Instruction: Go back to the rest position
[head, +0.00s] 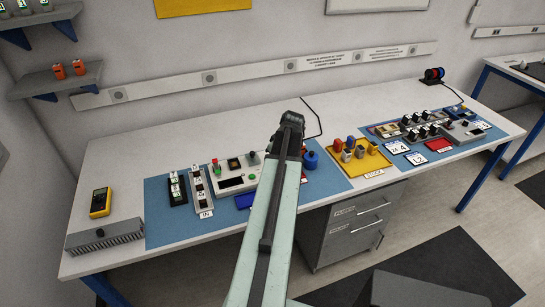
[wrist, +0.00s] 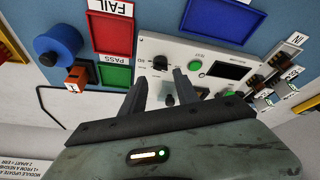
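My arm reaches up over the bench in the head view, and its dark end (head: 290,124) stands above the middle of the table; the fingers cannot be made out there. In the wrist view my gripper (wrist: 161,77) has its two dark fingers apart, with no object seen held between them. Beyond the fingers lies a white test panel (wrist: 214,52) with a green button, a dark screen and black knobs. My gripper looks clear of it, though the exact gap cannot be told. The panel also shows in the head view (head: 236,184), left of my arm.
The white bench (head: 225,125) has free room at the back. A blue round item (head: 310,160) stands close right of my arm. A yellow stock tray (head: 374,169) holds several coloured pieces. A yellow meter (head: 100,202) lies left.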

